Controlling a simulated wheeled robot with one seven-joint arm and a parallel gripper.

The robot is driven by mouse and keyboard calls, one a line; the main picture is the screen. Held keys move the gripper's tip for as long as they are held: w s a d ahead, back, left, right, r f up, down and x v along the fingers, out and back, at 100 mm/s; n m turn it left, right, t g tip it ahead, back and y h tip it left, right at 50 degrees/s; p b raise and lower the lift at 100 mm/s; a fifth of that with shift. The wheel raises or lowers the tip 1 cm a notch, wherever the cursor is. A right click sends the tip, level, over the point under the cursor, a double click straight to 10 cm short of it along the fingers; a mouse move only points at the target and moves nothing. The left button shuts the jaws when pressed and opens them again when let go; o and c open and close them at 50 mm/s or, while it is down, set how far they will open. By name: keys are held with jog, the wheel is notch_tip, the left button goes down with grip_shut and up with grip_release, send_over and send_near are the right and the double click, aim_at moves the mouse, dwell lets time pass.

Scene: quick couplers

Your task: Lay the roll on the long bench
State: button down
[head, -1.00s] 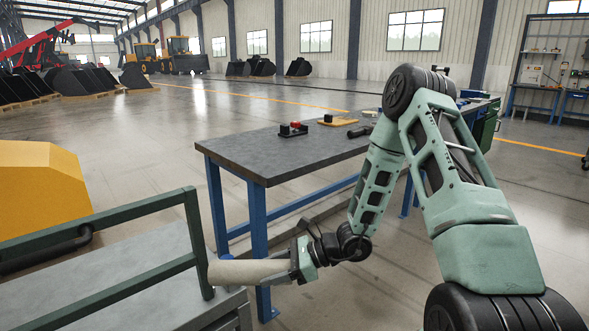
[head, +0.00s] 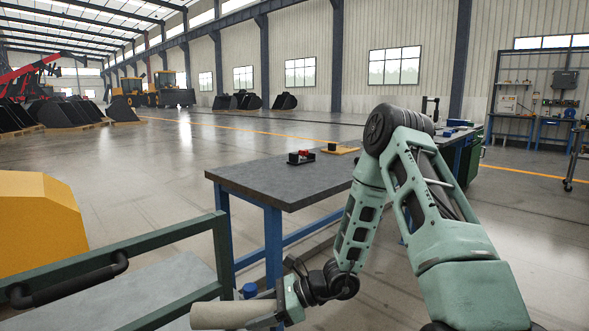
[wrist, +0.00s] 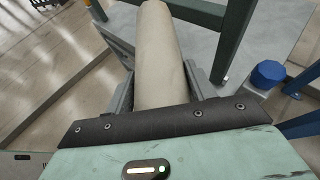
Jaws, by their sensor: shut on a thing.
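My gripper (head: 284,305) is shut on the roll (head: 222,314), a beige cylinder that sticks out to the left from the jaws. In the wrist view the roll (wrist: 160,65) lies between the two fingers and points away from the wrist. The roll is held low, in front of the green cart rail and beside the near end of the long bench (head: 262,185). The bench has a dark grey top and blue legs, and its top is higher in the picture than the roll. My arm hides part of the bench's right side.
A small black fixture with a red part (head: 301,157) and a yellow board (head: 340,150) sit on the bench's far side. The bench's near left top is bare. A cart with a green rail (head: 120,270) stands at the lower left. A blue cap (head: 249,290) shows beside the gripper.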

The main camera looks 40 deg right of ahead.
notch_tip(320, 180, up, 22)
jog(key=p, duration=1.9)
jog(key=shift+p, duration=0.4)
